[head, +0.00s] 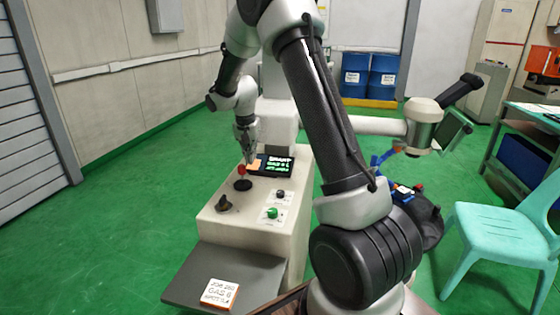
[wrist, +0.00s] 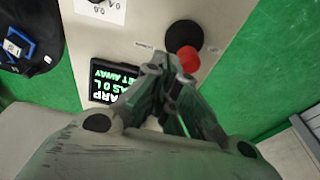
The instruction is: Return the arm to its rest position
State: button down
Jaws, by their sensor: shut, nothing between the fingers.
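My gripper (head: 246,150) is at the end of my raised arm, just above the console top. In the wrist view my gripper (wrist: 165,72) has its fingers together with nothing between them. The fingertips are beside a red-topped lever (head: 242,171) on a black round base; its red knob also shows in the wrist view (wrist: 189,59). I cannot tell whether they touch it. My arm crosses the middle of the head view and hides part of the console's right side.
The light console (head: 255,225) has a lit display (head: 280,166), a black knob (head: 224,203) and a green button (head: 272,213). A turquoise chair (head: 500,230) stands right. Green floor at left is clear.

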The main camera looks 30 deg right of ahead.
notch_tip(320, 180, up, 2)
jog(key=shift+r, duration=0.1)
dwell(0.6)
jog(key=s+f+n+g, duration=0.2)
jog(key=s+n, duration=0.2)
jog(key=s, duration=0.4)
jog(key=s+r+n+t, duration=0.1)
jog(key=s+r, duration=0.5)
jog(key=s, duration=0.4)
jog(key=s+a+r+n+t+y, duration=0.1)
jog(key=s+r, duration=0.4)
jog(key=s, duration=0.5)
jog(key=s+a+r+n+t, duration=0.1)
jog(key=s+r+n+t, duration=0.1)
jog(key=s+r, duration=0.4)
jog(key=shift+s+a+r+n+t+y, duration=0.3)
jog(key=shift+s+r+n+t, duration=0.15)
jog(key=shift+s, duration=1.65)
jog(key=shift+f, duration=0.1)
